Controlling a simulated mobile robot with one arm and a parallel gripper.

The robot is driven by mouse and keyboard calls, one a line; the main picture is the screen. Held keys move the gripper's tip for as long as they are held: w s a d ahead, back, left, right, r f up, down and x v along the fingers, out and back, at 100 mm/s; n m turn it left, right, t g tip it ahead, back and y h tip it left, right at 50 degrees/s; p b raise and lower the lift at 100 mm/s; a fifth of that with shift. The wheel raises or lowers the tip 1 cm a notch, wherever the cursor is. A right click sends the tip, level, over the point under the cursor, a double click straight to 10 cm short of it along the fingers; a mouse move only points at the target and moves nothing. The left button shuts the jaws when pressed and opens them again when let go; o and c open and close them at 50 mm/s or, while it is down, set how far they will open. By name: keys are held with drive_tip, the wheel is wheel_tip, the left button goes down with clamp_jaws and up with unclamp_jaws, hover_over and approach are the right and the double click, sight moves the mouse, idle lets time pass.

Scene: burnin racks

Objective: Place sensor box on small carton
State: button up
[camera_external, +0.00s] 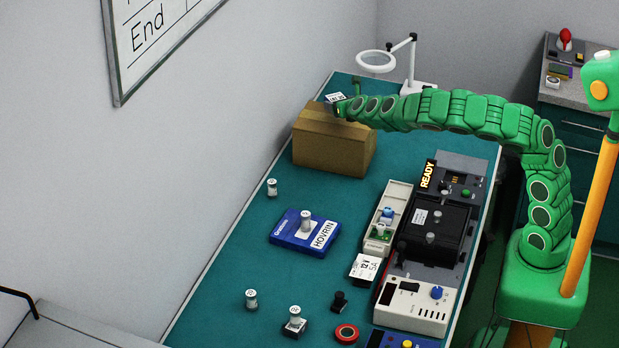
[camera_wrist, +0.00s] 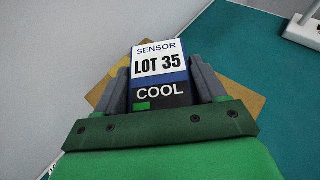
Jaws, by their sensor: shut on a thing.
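The sensor box (camera_wrist: 160,66) has a white, blue and black label reading SENSOR, LOT 35, COOL, and sits between the two grey fingers of my gripper (camera_wrist: 161,78) in the wrist view. In the external view my gripper (camera_external: 342,106) is at the top of the brown small carton (camera_external: 328,152), near its back edge. A small part of the sensor box (camera_external: 335,97) shows there as a white label. The carton (camera_wrist: 243,100) also shows behind the box in the wrist view. Whether the sensor box touches the carton top cannot be told.
A ring lamp (camera_external: 376,62) stands at the back of the green table (camera_external: 235,268). Testers, a READY sign (camera_external: 427,174) and a rack line the right side.

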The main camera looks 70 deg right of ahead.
sight(337, 121)
drive_tip(key=shift+w+d+f, duration=0.1)
drive_tip(key=shift+w+f, duration=0.3)
drive_tip(key=shift+f, duration=1.55)
drive_tip(key=o, duration=1.1)
drive_tip(key=shift+f, duration=0.1)
drive_tip(key=shift+o, duration=0.2)
drive_tip(key=v, duration=1.2)
